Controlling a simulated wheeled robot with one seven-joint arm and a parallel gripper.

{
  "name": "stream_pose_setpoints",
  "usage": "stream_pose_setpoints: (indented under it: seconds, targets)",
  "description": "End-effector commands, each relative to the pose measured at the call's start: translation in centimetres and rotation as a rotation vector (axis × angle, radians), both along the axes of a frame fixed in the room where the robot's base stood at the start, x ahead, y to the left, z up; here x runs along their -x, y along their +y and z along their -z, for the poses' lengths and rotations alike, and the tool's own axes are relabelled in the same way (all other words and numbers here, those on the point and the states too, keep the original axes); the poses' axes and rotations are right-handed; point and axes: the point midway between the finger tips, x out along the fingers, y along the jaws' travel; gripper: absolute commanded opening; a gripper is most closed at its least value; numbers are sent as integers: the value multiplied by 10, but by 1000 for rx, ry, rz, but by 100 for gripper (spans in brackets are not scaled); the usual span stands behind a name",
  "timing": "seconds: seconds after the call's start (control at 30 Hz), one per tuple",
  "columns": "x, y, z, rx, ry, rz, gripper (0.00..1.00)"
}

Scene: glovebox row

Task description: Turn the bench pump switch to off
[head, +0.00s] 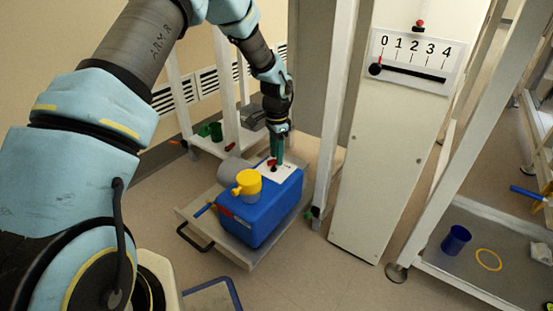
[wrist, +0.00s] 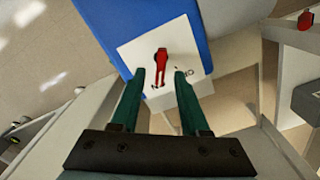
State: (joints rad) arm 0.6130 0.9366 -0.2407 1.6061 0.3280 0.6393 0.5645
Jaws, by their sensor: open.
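The bench pump is a blue box (head: 262,222) with a yellow cap (head: 247,182), standing on a low grey cart (head: 238,255). A white plate (wrist: 150,52) on its blue top carries a red switch lever (wrist: 161,62). In the wrist view the lever stands nearly in line with the picture's upright. Part of the plate's lettering is hidden behind the right finger. My gripper (wrist: 160,78) is open, with its green fingers on either side of the lever and apart from it in the picture. In the head view my gripper (head: 277,158) points down over the plate.
A white panel with a 0 to 4 scale (head: 413,62) stands to the right of the cart. A shelf at far right holds a blue cup (head: 455,240) and a yellow ring (head: 488,260). White posts stand close beside the pump.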

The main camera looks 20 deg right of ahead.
Motion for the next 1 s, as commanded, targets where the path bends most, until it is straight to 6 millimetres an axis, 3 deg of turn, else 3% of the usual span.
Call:
stream_pose_setpoints:
  seconds: [0.4,0.8,1.0]
  targets:
    - [0,0,8,0,0,-1,44]
    - [0,0,8,0,0,-1,0]
    - [0,0,8,0,0,0,0]
